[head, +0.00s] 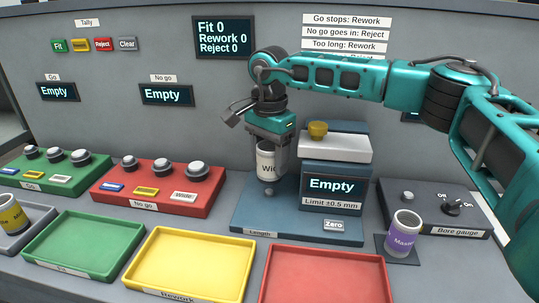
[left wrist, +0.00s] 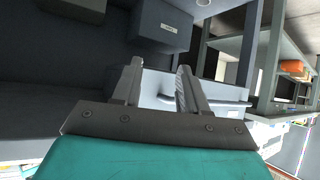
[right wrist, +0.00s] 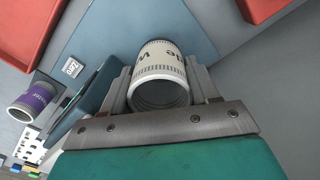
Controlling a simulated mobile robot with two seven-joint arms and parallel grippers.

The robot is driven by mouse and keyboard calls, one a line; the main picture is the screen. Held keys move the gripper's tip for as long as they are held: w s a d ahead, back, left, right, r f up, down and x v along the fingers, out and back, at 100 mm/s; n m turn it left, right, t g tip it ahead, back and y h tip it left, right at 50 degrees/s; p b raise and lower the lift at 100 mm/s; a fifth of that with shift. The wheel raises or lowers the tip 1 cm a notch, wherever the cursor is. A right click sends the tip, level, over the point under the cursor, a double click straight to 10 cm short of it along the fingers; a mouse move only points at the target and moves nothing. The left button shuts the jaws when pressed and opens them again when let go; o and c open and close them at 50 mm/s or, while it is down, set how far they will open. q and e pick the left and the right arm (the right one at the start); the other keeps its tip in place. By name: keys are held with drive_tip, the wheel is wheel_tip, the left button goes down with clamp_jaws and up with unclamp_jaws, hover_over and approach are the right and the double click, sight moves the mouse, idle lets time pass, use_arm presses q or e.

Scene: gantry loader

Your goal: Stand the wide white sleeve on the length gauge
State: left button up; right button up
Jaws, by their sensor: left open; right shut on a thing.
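The wide white sleeve (head: 267,164), with its dark lettering, is upright in my right gripper (head: 268,148) over the left part of the blue length gauge (head: 250,219). In the right wrist view the sleeve (right wrist: 158,72) sits between the two fingers, its open ribbed end facing the camera. Whether its lower end touches the gauge or hangs just above it I cannot tell. The gauge display (head: 335,185) reads Empty. My left gripper (left wrist: 160,78) shows only in the left wrist view, open with nothing between its fingers.
Green (head: 80,253), yellow (head: 187,263) and red (head: 325,280) trays line the front. A purple-labelled sleeve (head: 404,234) stands right of the length gauge, before the bore gauge (head: 440,208). Green and red gauge blocks (head: 160,193) stand left. Another sleeve (head: 12,216) is at far left.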

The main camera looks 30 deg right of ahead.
drive_tip(key=shift+f+b, duration=0.4)
drive_tip(key=shift+f, duration=0.2)
drive_tip(key=shift+f+b, duration=0.8)
drive_tip(key=shift+f, duration=0.8)
use_arm(q)
drive_tip(key=shift+w+d+f, duration=0.35)
drive_tip(key=shift+w+d, duration=0.2)
drive_tip(key=shift+d, duration=0.1)
drive_tip(key=shift+a+f, duration=0.15)
use_arm(e)
drive_tip(key=shift+f, duration=0.2)
drive_tip(key=o, duration=1.5)
drive_tip(key=shift+f, duration=0.1)
use_arm(q)
drive_tip(key=shift+s+a+r+p, duration=0.2)
drive_tip(key=shift+a+r+p, duration=0.1)
drive_tip(key=shift+p, duration=0.2)
use_arm(e)
wheel_tip(320, 180, up, 13)
drive_tip(key=shift+r, duration=0.1)
